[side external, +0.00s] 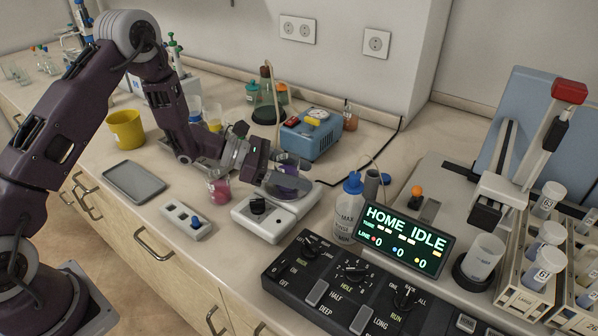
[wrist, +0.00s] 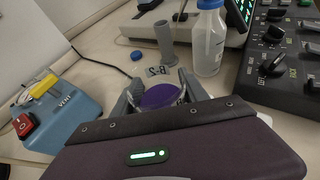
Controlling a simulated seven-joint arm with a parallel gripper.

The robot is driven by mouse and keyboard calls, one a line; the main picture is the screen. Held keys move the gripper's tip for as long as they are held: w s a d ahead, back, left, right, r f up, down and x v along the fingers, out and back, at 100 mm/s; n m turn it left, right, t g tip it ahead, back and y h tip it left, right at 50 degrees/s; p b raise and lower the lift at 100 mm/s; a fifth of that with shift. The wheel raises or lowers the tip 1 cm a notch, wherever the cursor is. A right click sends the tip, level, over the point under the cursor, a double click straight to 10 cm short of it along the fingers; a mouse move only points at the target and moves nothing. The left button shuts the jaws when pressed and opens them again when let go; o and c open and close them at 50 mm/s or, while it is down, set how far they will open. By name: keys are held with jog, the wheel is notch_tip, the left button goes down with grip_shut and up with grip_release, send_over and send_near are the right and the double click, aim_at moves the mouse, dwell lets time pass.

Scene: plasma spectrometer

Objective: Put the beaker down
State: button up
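A clear beaker with purple liquid (side external: 287,172) is between the fingers of my gripper (side external: 283,163), over the round plate of a white stirrer-like device (side external: 270,218). I cannot tell whether its base touches the plate. In the wrist view the beaker (wrist: 160,97) appears upright, with a grey finger against each side and a dark mark like "B-2" on it. My gripper (wrist: 160,95) is shut on it. The beaker's lower part is hidden by my gripper body in the wrist view.
A beaker with red liquid (side external: 219,188) stands left of the device. A blue box (side external: 311,136) is behind, a wash bottle (side external: 349,205) to the right, and a black control panel (side external: 350,285) in front. A grey tray (side external: 134,182) lies left.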

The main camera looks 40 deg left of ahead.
jog(key=o, duration=0.4)
jog(key=shift+o, duration=0.2)
jog(key=v, duration=0.7)
jog(key=shift+d+r, duration=0.1)
jog(key=shift+r, duration=0.2)
jog(key=s+d+r+m+g+y, duration=0.1)
jog(key=s+d+r+m+g, duration=0.2)
jog(key=s+d+r+m, duration=0.35)
jog(key=s+d+r+m+g, duration=0.4)
jog(key=s+r+m, duration=0.4)
jog(key=s, duration=0.3)
jog(key=s+a+m+t+y, duration=0.1)
jog(key=s+a+m+y, duration=0.2)
jog(key=s, duration=0.7)
jog(key=m+y, duration=0.2)
jog(key=m, duration=0.1)
jog(key=shift+a+r, duration=0.25)
jog(key=shift+r, duration=0.1)
jog(key=shift+o, duration=0.6)
jog(key=s+a+m+t+y, duration=0.3)
jog(key=s+a+m+y, duration=0.1)
jog(key=a, duration=0.3)
jog(key=shift+r+y, duration=0.3)
jog(key=shift+y, duration=0.1)
